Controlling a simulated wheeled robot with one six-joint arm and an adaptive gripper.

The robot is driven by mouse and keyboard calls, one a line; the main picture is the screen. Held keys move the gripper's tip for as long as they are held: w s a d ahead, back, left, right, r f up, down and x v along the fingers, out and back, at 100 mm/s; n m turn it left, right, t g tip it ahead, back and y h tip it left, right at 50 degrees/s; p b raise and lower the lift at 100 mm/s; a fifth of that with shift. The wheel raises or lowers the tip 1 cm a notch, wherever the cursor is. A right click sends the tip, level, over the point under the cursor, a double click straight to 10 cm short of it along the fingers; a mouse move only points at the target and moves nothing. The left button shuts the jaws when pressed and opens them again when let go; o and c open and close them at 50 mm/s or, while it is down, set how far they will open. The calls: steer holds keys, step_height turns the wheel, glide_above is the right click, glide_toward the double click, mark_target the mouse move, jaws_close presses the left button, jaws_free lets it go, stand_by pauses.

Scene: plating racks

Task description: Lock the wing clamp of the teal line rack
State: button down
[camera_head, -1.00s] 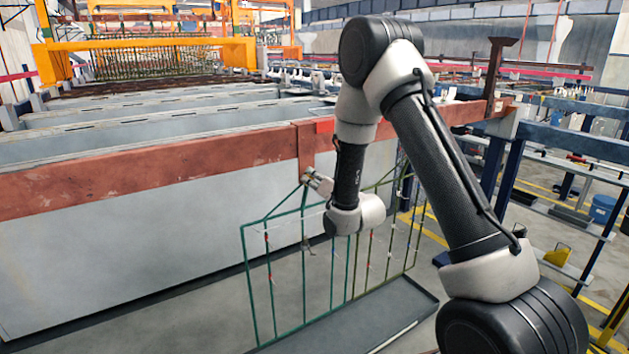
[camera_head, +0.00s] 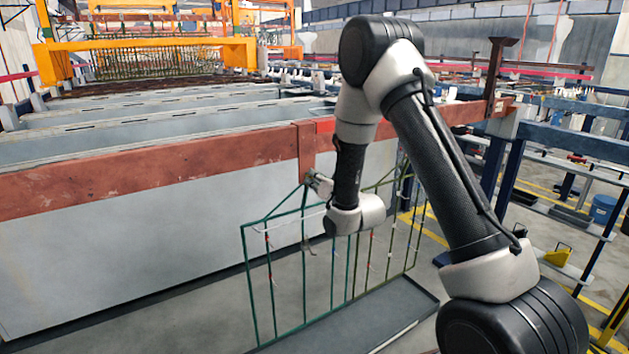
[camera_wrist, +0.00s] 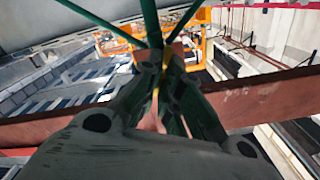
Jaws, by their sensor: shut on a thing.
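The teal line rack (camera_head: 274,290) hangs upright in front of the tank, a wire frame with small hooks on its bars. Its sloping top bars meet at a peak beside a red-brown hanger. In the wrist view, the rack's green bars (camera_wrist: 108,27) converge just beyond my fingertips. My gripper (camera_head: 313,180) is at this peak, and its fingers (camera_wrist: 166,70) are closed around the wing clamp there. The clamp is mostly hidden by the fingers; only a thin yellowish and copper-coloured strip (camera_wrist: 155,100) shows between them. I cannot tell the angle of its wings.
A red-brown beam (camera_head: 150,173) runs along the grey tank (camera_head: 150,255) behind the rack. A dark tray (camera_head: 395,310) lies on the floor under it. Blue steel frames (camera_head: 510,185) stand at the right.

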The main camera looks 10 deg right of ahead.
steer(key=n, duration=0.5)
steer(key=shift+n, duration=0.3)
stand_by(0.4)
steer(key=c, duration=1.6)
jaws_free()
steer(key=shift+a, duration=0.1)
steer(key=shift+s, duration=0.1)
steer(key=v, duration=0.7)
steer(key=shift+s, duration=0.2)
